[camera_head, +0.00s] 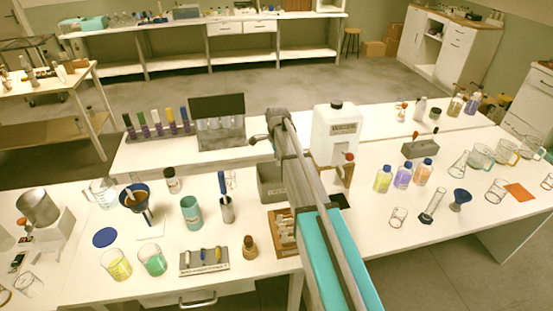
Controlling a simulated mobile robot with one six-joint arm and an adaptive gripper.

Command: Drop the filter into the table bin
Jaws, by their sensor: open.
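A dark blue funnel (134,204) stands on a holder at the left of the near table. A pale tan piece (135,192) shows in its mouth; it looks like the filter, but is too small to be sure. A grey open-topped box (271,186), which looks like the table bin, stands mid-table just left of my arm; its inside is mostly hidden. My arm reaches from the front edge over the table. My gripper (257,139) shows as a small dark part at its far end, open, above and behind the box and well right of the funnel.
A teal cup (191,212), a brush holder (226,209) and a dark bottle (172,180) stand between funnel and box. Beakers of yellow (116,266) and green liquid (153,261) stand in front.

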